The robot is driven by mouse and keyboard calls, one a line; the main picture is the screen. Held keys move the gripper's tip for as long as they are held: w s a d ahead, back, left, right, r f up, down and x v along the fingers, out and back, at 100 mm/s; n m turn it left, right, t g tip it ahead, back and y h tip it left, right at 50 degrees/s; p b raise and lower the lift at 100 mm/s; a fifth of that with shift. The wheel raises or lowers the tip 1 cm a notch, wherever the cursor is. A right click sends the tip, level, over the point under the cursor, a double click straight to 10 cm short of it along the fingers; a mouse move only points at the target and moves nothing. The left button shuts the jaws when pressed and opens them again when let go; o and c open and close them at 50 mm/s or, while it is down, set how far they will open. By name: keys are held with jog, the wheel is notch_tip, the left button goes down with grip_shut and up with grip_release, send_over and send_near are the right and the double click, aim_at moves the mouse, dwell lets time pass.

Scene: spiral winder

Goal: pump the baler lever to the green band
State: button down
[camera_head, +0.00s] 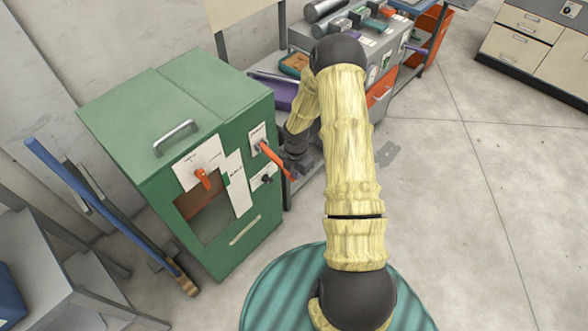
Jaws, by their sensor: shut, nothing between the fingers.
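The green baler (190,110) stands at the left, a box-shaped cabinet with a grey handle on top. A long orange lever (275,159) comes out of a white plate on its front and slopes down to the right. A shorter orange handle (204,179) sits on another white plate above the dark opening. My gripper (294,170) is shut and empty, close to the lever's free end. I cannot tell whether they touch. Any green band on a gauge is too small to make out.
A grey workbench (300,38) with tools and a purple tray (281,94) stands behind my arm. A blue-handled broom (95,200) leans at the baler's left, near a grey table (40,240). Open floor (460,210) lies to the right, with drawers (530,45) at the far right.

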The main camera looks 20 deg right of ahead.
jog(key=s+d+r+b, duration=0.1)
jog(key=s+r, duration=0.3)
jog(key=r, duration=0.6)
jog(key=shift+s+d, duration=0.2)
jog(key=shift+d, duration=0.4)
jog(key=shift+w+a, duration=0.1)
jog(key=shift+w, duration=0.05)
jog(key=shift+s, duration=0.2)
jog(key=shift+r, duration=0.1)
